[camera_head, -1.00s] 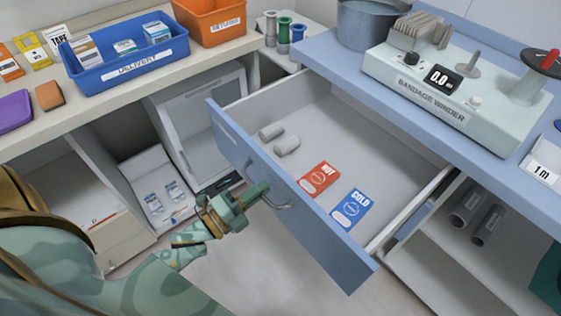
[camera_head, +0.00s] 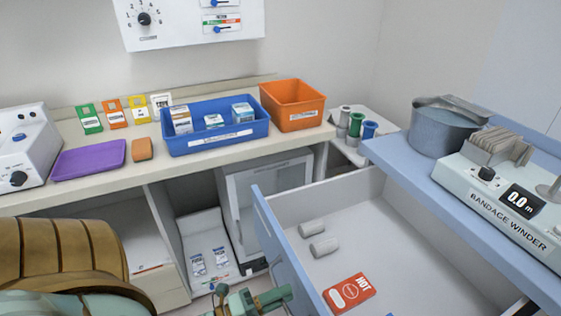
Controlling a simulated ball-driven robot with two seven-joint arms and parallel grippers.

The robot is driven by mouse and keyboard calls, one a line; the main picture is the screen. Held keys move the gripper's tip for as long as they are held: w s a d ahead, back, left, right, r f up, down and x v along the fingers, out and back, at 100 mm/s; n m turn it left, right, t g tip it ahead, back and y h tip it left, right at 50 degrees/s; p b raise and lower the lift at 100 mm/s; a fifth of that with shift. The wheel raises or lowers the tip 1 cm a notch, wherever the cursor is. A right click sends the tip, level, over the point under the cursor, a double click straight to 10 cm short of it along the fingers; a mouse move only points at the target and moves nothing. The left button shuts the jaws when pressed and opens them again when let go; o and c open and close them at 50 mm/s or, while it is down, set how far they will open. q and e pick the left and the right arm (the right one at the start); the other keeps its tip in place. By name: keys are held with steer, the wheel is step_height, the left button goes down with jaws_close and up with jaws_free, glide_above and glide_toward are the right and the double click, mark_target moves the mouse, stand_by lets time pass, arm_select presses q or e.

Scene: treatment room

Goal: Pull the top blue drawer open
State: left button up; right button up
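The top blue drawer (camera_head: 285,255) stands pulled out from under the blue counter at the right. Inside it lie two small grey-white rolls (camera_head: 318,237) and a red HOT pack (camera_head: 349,292). A sliver of a blue pack shows at the bottom edge. The drawer handle is not visible now. My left gripper (camera_head: 280,297) is at the bottom edge, just left of the drawer front. Its fingertips look close together, with nothing seen between them; whether it touches the drawer or handle I cannot tell. My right gripper is not in view.
The back counter holds a blue DELIVERY bin (camera_head: 215,125), an orange bin (camera_head: 292,105), a purple tray (camera_head: 90,160) and several coloured tags. A bandage winder (camera_head: 500,205) and a metal pot (camera_head: 445,125) stand on the blue counter (camera_head: 400,165). An open cabinet is below the back counter.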

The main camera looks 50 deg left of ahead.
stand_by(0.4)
arm_select(q)
steer(key=v, duration=1.6)
steer(key=shift+s+f, duration=0.1)
steer(key=shift+s, duration=0.05)
